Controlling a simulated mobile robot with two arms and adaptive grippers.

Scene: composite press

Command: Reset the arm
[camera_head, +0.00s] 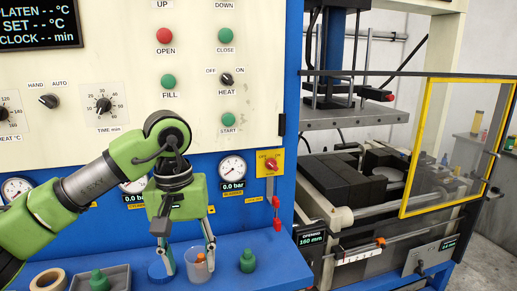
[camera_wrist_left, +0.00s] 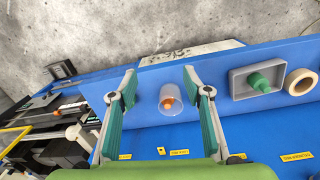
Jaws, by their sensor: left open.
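My left gripper (camera_head: 190,266) points down over the blue shelf (camera_head: 275,273) in front of the press panel. Its two fingers are spread and nothing is held. A clear cup (camera_head: 197,272) with an orange piece inside stands on the shelf by the right fingertip, which overlaps it in the head view. In the left wrist view the cup (camera_wrist_left: 170,104) appears between the open fingers of the left gripper (camera_wrist_left: 160,78), with gaps on both sides. I cannot tell whether a finger touches it. My right gripper is not in view.
A grey tray (camera_head: 122,279) with another green piece and a tape roll (camera_head: 48,281) are at left. The yellow-framed guard (camera_head: 425,140) is at right.

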